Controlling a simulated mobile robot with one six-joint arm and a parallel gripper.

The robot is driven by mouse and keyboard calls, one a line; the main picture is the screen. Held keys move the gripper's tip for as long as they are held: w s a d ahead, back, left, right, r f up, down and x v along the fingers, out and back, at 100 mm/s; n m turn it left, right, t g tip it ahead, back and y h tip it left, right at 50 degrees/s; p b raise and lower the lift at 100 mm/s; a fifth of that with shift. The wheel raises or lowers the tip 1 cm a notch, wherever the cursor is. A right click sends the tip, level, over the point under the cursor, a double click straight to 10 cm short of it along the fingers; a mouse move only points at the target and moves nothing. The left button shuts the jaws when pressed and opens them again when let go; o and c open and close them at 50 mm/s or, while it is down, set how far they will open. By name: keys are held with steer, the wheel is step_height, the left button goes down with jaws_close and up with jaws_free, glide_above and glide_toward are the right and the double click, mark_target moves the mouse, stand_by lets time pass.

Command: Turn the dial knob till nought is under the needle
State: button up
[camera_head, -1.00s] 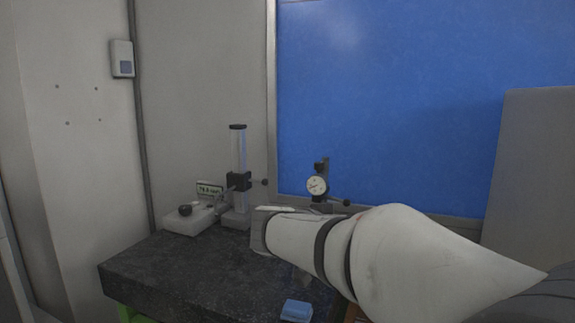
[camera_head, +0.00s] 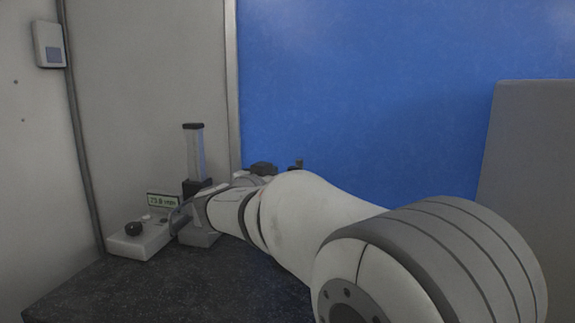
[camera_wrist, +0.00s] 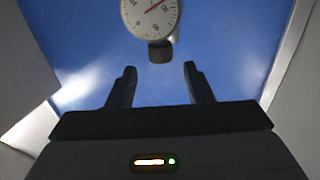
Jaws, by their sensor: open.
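The round white dial (camera_wrist: 152,14) is at the top of the wrist view, cut off by the frame's upper edge. A red needle crosses its face, pointing up and right. The figures are too small to read surely. A dark ribbed knob (camera_wrist: 160,51) sits just below the dial's rim. My gripper (camera_wrist: 159,78) is open and empty, its two dark fingers pointing up toward the knob. The knob appears between and beyond the fingertips, with no visible contact. In the head view, my arm hides the dial face and knob.
A transparent column stand (camera_head: 194,155) rises at the left, close to my arm. A white box with a black knob (camera_head: 139,241) and a small readout (camera_head: 163,201) stand beside it on the dark speckled bench (camera_head: 150,290). A blue panel (camera_head: 390,90) lies behind.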

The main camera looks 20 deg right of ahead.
mark_target(293, 167)
steer(key=p+x, duration=0.1)
steer(key=x, duration=0.4)
steer(key=shift+w+d+p, duration=0.25)
steer(key=shift+w+p, duration=0.05)
steer(key=shift+p, duration=0.1)
steer(key=shift+c, duration=0.6)
steer(key=c, duration=0.8)
steer(key=shift+c, duration=0.2)
steer(key=shift+f+b, duration=0.3)
steer(key=shift+b, duration=0.75)
